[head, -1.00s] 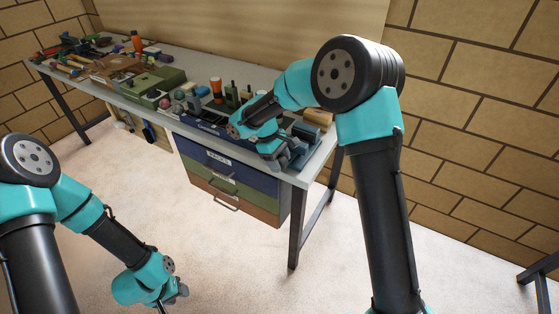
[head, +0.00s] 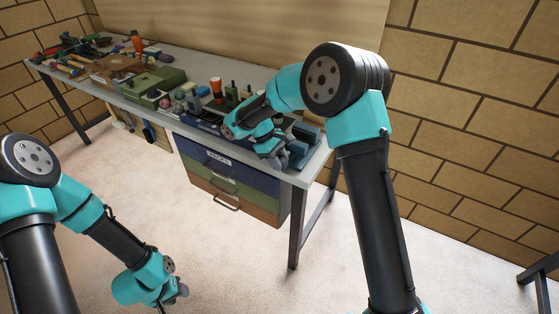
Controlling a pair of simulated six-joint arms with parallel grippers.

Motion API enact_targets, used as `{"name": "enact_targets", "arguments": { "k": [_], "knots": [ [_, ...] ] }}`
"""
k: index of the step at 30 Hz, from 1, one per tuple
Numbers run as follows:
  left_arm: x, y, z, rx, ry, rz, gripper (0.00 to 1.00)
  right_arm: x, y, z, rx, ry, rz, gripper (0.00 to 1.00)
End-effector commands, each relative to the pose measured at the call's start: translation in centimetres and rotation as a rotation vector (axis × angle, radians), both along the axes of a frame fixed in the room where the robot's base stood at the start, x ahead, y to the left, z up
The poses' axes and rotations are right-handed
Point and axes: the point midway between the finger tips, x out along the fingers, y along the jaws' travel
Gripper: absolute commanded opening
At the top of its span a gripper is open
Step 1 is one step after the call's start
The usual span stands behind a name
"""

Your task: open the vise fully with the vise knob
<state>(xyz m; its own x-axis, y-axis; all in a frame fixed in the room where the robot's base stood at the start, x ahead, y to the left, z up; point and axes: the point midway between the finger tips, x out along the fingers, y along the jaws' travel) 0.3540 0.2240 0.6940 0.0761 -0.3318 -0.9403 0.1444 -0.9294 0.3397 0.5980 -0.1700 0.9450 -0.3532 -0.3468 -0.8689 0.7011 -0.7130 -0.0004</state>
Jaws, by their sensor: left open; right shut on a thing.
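The blue-grey vise (head: 298,153) sits on the near right corner of the workbench. My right gripper (head: 278,162) is at the vise's left side, shut on the vise knob. The knob itself is hidden behind the fingers, and the gap between the vise jaws is too small to judge. My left gripper (head: 176,294) hangs low over the floor at the lower left, open, empty and far from the vise.
The workbench (head: 190,64) carries a green box (head: 160,80), an orange-topped container (head: 216,86) and several small tools left of the vise. A drawer unit (head: 232,180) hangs below. The floor in front is clear.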

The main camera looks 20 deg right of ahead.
Motion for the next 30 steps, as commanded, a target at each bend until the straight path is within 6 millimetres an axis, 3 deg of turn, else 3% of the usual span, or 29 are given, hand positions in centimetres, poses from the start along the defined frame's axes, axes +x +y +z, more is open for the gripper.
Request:
{"name": "enact_targets", "arguments": {
  "k": [18, 30],
  "knots": [
    [0.0, 0.0, 0.0, 0.0, 0.0, 0.0, 0.43, 0.41, 0.42, -0.17, -0.296, 0.3, 0.001, 0.09],
    [0.0, 0.0, 0.0, 0.0, 0.0, 0.0, 0.43, 0.43, 0.42, -0.15, -0.349, 0.353, 0.0, 0.09]
  ]
}}
